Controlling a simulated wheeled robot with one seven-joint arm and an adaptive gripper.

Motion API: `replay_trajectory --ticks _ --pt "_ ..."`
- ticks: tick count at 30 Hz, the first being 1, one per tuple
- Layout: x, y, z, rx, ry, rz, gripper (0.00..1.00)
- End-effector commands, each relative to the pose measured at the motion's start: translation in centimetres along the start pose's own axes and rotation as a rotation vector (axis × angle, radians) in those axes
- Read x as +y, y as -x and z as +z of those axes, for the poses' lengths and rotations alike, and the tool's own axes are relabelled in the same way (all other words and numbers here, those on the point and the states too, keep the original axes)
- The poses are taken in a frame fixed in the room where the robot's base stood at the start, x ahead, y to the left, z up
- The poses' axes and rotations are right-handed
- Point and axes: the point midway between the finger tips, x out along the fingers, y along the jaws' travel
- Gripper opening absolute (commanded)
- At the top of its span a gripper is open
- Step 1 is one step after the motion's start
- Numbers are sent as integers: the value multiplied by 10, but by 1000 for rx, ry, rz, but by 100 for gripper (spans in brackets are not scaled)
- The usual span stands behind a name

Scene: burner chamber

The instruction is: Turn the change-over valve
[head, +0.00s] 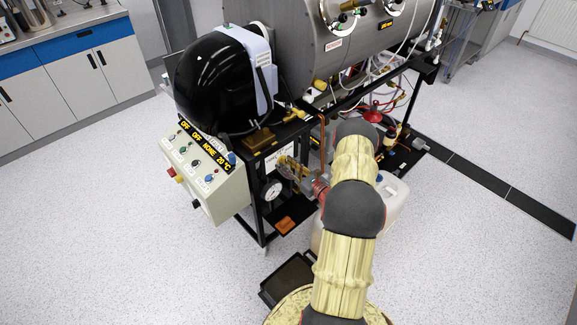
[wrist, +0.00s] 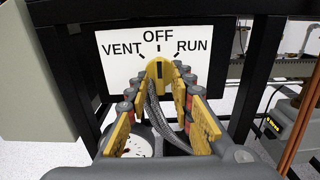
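The change-over valve has a yellow handle (wrist: 160,72) with a dark line pointing up at OFF. Behind it a white label plate (wrist: 118,68) reads VENT at left, OFF at top and RUN at right. My gripper (wrist: 160,78) has one finger on each side of the handle, fingertips beside it; whether both press on it cannot be told. In the head view my gripper (head: 287,168) reaches left into the black frame, and my arm stands in front. The handle is too small to make out there.
A round gauge (head: 272,190) sits just below my gripper. A control box (head: 205,173) stands left, a black dome (head: 212,80) above, and a whitish canister (head: 392,198) behind my arm. Black frame posts (wrist: 262,75) flank the plate. Open floor (head: 110,230) lies left.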

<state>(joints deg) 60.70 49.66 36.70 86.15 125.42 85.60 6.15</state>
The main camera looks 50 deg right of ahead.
Motion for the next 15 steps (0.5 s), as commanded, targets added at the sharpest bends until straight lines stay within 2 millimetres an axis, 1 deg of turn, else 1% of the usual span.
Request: replay_trajectory --ticks 10,13,15 --pt "0 1 0 -1 1 0 28" --pt "-1 7 0 0 0 -2 28" --pt "-1 16 0 1 0 -2 28"
